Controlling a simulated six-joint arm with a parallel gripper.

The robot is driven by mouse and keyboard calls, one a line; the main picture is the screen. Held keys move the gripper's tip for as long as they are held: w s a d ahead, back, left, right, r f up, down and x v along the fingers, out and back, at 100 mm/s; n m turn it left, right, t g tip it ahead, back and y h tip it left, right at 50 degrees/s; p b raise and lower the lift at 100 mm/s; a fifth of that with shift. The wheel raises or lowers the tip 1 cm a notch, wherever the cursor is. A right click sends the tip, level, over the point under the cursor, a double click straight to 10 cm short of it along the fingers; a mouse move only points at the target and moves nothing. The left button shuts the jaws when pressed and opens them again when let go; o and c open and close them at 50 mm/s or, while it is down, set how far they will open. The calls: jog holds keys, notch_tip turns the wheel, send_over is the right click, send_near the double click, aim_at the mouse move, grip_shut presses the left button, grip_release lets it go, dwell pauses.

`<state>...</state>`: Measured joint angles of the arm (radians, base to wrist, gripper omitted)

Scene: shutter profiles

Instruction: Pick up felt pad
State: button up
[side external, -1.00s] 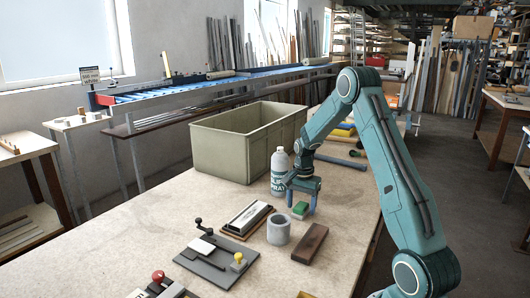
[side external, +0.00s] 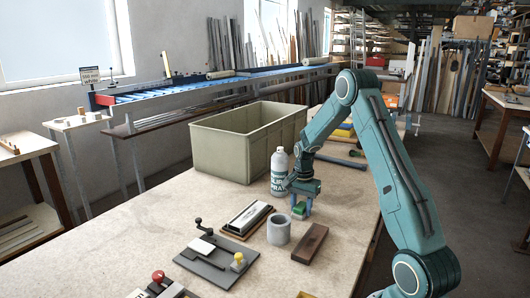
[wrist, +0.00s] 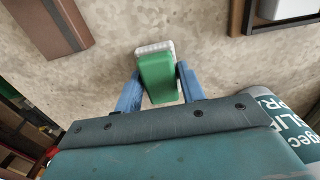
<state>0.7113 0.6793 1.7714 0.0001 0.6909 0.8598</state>
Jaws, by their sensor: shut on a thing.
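The felt pad (side external: 299,210) is a small block with a green top and a white layer at its edge, near the middle of the bench. It also shows in the wrist view (wrist: 158,78), upper middle, between the two blue fingers. My gripper (side external: 301,209) points down and is shut on the pad, with a finger on either side. The pad is at or very near the bench top; I cannot tell whether it is clear of it. Part of its side is hidden by the fingers.
A grey ring (side external: 279,231), a brown block (side external: 310,243) and a sharpening stone (side external: 249,216) lie in front. A large olive crate (side external: 230,155) stands behind. The bench's front left (side external: 100,250) is fairly clear.

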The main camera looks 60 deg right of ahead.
aim_at(301, 205)
jog(key=shift+r, duration=0.1)
notch_tip(301, 205, up, 20)
dwell(0.9)
dwell(0.3)
jog(key=shift+o, duration=0.8)
jog(key=w+a+f, duration=0.1)
jog(key=w+a, duration=0.1)
jog(key=w+a+f, duration=0.2)
jog(key=w+a, duration=0.1)
jog(key=w+a+f, duration=0.1)
jog(key=w+a, duration=0.1)
jog(key=a, duration=0.1)
jog(key=shift+w+f, duration=0.2)
jog(key=shift+f, duration=0.05)
jog(key=shift+c, duration=0.3)
jog(key=w+a+f, duration=0.2)
jog(key=a, duration=0.3)
jog(key=w+a+f, duration=0.2)
jog(key=w+a, duration=0.1)
jog(key=a, duration=0.2)
jog(key=shift+f, duration=0.25)
jog(key=shift+f, duration=0.15)
